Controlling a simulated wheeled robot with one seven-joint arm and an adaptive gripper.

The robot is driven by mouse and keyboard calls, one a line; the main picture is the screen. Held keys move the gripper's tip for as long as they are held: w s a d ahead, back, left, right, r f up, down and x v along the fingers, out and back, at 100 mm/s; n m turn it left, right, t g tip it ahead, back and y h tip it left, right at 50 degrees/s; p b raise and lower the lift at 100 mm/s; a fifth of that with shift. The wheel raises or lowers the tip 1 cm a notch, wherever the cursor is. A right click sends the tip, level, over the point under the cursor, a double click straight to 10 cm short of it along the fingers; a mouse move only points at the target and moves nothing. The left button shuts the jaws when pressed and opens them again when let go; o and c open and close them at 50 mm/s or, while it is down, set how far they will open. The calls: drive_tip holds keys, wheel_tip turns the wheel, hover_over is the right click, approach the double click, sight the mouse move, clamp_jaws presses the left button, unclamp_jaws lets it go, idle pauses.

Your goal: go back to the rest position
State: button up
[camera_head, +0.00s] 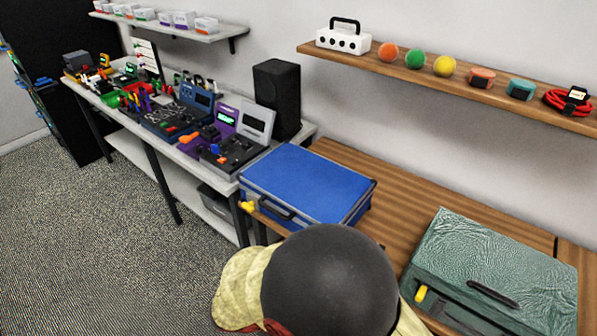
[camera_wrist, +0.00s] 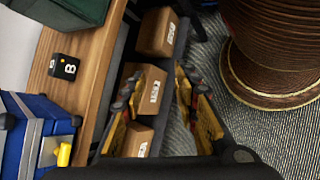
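My gripper (camera_wrist: 161,88) shows in the wrist view with its two yellow and black fingers apart and nothing between them. Behind the fingers, several brown cardboard boxes (camera_wrist: 158,32) with white labels sit on a dark lower shelf under the wooden bench. The fingers overlap some of the boxes in the picture, and I see no hold on any. My gripper cannot be made out in the head view.
The wooden bench (camera_head: 402,190) carries a blue case (camera_head: 306,183) and a green case (camera_head: 500,262). A black block (camera_wrist: 68,68) marked 8 lies near the bench edge. A brown ribbed round object (camera_wrist: 268,60) stands at right. A wall shelf (camera_head: 430,77) holds small items.

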drive_tip(key=s+d+r+m+t+y, duration=0.2)
drive_tip(key=d+r+m+y, duration=0.2)
drive_tip(key=r, duration=0.9)
drive_tip(key=s+d+r+m+t+y, duration=0.2)
drive_tip(key=d+r+m+y, duration=0.3)
drive_tip(key=r, duration=0.9)
drive_tip(key=d+m, duration=0.2)
drive_tip(key=d, duration=0.2)
drive_tip(key=shift+d+m, duration=0.25)
drive_tip(key=shift+m, duration=0.15)
